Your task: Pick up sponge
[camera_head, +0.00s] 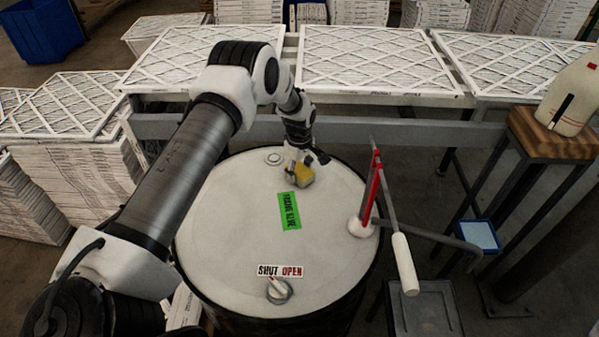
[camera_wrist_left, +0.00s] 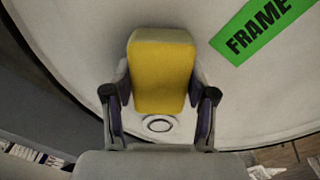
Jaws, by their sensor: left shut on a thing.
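The sponge (camera_head: 301,176) is yellow with a greyish layer and is over the far part of the white drum lid (camera_head: 230,220). My left gripper (camera_head: 305,165) reaches down from above and is shut on the sponge. In the left wrist view the sponge (camera_wrist_left: 162,72) sits between the two fingers of my left gripper (camera_wrist_left: 160,100), its yellow face toward the camera. I cannot tell whether the sponge touches the lid. My right gripper is not in view.
A green label (camera_head: 289,211) lies on the lid near the sponge. A red upright post (camera_head: 371,190) with a white-handled lever (camera_head: 404,263) stands at the lid's right. A SHUT/OPEN knob (camera_head: 279,290) is at the front. A wooden stand (camera_head: 548,135) holds a jug (camera_head: 572,95).

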